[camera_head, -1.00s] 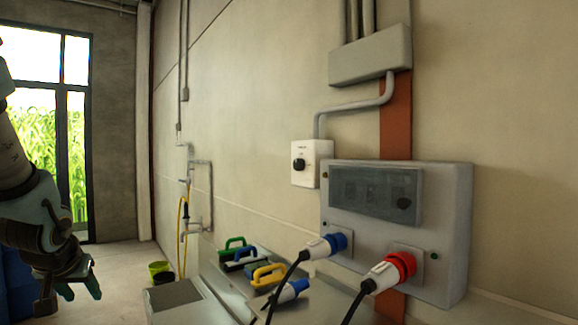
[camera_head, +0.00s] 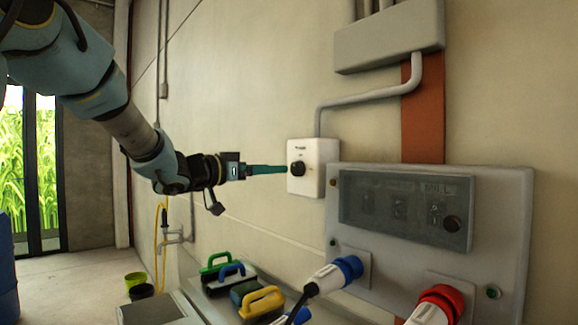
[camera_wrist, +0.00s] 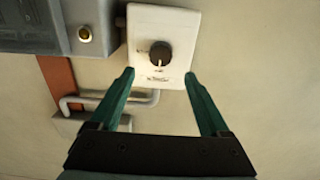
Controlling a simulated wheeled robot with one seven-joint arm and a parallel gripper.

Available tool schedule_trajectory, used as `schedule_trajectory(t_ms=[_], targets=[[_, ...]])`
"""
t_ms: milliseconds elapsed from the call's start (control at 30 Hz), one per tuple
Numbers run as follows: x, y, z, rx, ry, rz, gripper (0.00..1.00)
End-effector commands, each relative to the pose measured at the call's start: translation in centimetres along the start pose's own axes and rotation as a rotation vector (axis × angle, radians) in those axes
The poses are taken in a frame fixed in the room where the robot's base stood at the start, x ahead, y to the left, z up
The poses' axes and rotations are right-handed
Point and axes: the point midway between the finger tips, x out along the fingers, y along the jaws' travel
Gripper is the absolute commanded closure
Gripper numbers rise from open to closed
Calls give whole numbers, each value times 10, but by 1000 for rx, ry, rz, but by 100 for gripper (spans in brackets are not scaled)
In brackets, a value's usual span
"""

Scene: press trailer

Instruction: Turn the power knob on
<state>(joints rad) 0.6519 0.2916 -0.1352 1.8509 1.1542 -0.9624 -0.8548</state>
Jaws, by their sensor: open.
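The power knob (camera_head: 298,169) is a round black dial on a white switch box (camera_head: 325,168) fixed to the wall. In the wrist view the knob (camera_wrist: 160,55) sits on the white box face (camera_wrist: 177,22), with a light mark on the side facing my gripper. My gripper (camera_head: 285,169) reaches the box from the left in the head view, its green fingers pointing at the knob. In the wrist view my gripper (camera_wrist: 159,74) has its two fingers spread wide. The knob lies between and slightly beyond the fingertips. I cannot tell whether a fingertip touches the box.
A grey electrical panel (camera_head: 505,220) with blue (camera_head: 348,268) and red (camera_head: 440,297) plugs is right of and below the switch box. A grey conduit (camera_head: 365,98) runs above it. Floats with coloured handles (camera_head: 262,302) lie below. Open floor is at the left.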

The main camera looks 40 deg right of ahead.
Motion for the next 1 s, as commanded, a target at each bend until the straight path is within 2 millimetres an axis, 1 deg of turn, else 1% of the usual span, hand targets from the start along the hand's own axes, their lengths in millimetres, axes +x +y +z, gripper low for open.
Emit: schedule_trajectory(t_ms=[33,200,300,400,567,800,1000], targets=[[11,1,-2,-1,-1,4,20],[42,1,-2,-1,-1,2,20],[56,0,-2,0,0,0,20],[65,0,-1,0,-1,-1,20],[71,0,0,0,-1,-3,20],[71,0,0,1,-1,-3,20],[71,-1,0,1,-1,-3,43]])
